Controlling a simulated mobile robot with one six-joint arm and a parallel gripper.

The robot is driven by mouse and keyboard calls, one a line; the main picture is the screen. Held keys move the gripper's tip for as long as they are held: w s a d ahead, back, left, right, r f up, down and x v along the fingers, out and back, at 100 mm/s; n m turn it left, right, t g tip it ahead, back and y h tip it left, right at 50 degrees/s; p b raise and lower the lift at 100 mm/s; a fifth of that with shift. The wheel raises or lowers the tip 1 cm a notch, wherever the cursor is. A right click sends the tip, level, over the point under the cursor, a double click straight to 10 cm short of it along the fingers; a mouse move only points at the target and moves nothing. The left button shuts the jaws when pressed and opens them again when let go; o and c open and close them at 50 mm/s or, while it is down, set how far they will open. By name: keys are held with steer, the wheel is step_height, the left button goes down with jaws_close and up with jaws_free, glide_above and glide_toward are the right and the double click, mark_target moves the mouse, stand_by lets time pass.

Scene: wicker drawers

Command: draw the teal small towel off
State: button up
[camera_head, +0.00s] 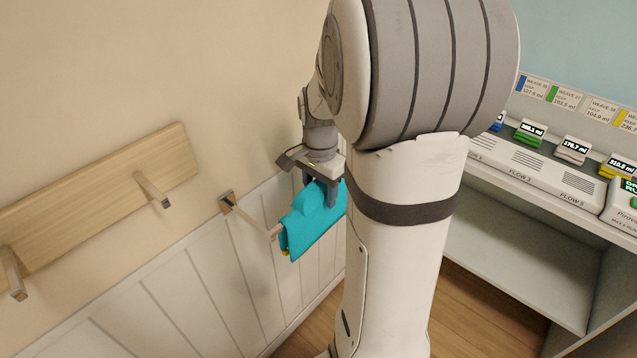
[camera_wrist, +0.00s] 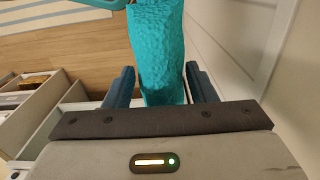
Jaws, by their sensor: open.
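The teal small towel (camera_head: 312,222) hangs folded over a bar on the panelled wall. My gripper (camera_head: 330,196) is at the towel's upper edge, partly hidden behind my arm. In the wrist view the towel (camera_wrist: 158,52) runs between the two fingers of my gripper (camera_wrist: 160,86).
A wooden board (camera_head: 95,205) with pegs is on the wall at left. At right, a shelf unit (camera_head: 510,255) carries several labelled devices (camera_head: 535,170). My arm blocks the middle of the head view. Wooden floor (camera_head: 490,310) lies below.

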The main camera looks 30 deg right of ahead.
jaws_close()
step_height(320, 180, up, 18)
steer(key=p, duration=1.3)
steer(key=shift+f, duration=0.2)
stand_by(1.3)
